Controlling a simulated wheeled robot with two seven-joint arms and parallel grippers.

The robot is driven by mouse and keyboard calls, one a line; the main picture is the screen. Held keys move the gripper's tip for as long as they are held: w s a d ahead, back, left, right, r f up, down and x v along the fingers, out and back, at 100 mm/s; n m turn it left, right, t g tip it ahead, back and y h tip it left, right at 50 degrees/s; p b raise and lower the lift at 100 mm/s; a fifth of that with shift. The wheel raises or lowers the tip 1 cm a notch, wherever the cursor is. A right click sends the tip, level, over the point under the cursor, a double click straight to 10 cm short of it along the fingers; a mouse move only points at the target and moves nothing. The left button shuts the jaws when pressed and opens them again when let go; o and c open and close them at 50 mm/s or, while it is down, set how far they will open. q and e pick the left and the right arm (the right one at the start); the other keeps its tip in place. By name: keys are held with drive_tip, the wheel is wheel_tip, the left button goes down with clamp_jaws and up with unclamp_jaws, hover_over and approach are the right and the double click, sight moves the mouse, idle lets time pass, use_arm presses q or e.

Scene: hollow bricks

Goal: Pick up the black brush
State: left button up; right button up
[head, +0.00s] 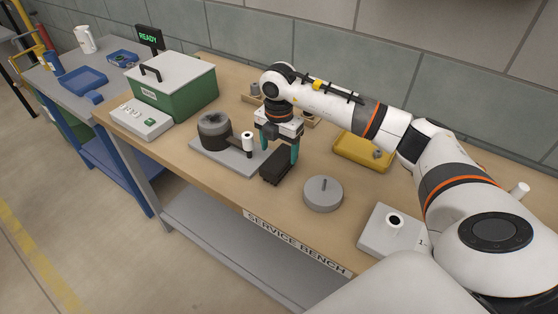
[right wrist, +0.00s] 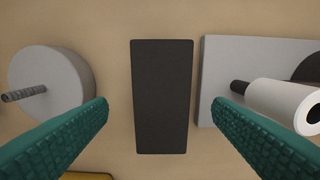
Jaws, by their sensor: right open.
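The black brush (head: 275,168) is a dark rectangular block lying on the wooden bench, just right of the grey plate. It also shows in the right wrist view (right wrist: 163,97), upright in the picture between my fingers. My right gripper (head: 280,156) is open and empty, pointing down over the brush. Its teal fingertips (right wrist: 160,104) stand either side of the brush, with a gap on both sides. Whether the fingertips reach down beside it, I cannot tell. My left gripper is not in view.
A grey plate (head: 215,158) with a dark cylinder (head: 214,130) and a white roller (head: 247,144) stands left of the brush. A grey disc with a stud (head: 323,194) lies to the right. A yellow tray (head: 362,151) and a green box (head: 174,90) are farther off.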

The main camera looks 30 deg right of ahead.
sight(280, 158)
drive_tip(key=shift+w+d+f, duration=0.1)
drive_tip(key=shift+f, duration=0.45)
drive_tip(key=shift+w+d+f, duration=0.1)
drive_tip(key=shift+f, duration=0.2)
wheel_tip(280, 158, down, 2)
drive_tip(key=shift+f+p, duration=0.1)
drive_tip(key=shift+p, duration=0.75)
wheel_tip(280, 158, down, 2)
drive_tip(key=shift+f, duration=0.3)
drive_tip(key=c, duration=0.5)
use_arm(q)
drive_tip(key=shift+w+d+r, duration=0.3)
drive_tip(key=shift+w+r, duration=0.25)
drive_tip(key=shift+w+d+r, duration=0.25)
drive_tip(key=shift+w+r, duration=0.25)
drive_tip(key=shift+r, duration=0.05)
use_arm(e)
drive_tip(key=c, duration=0.6)
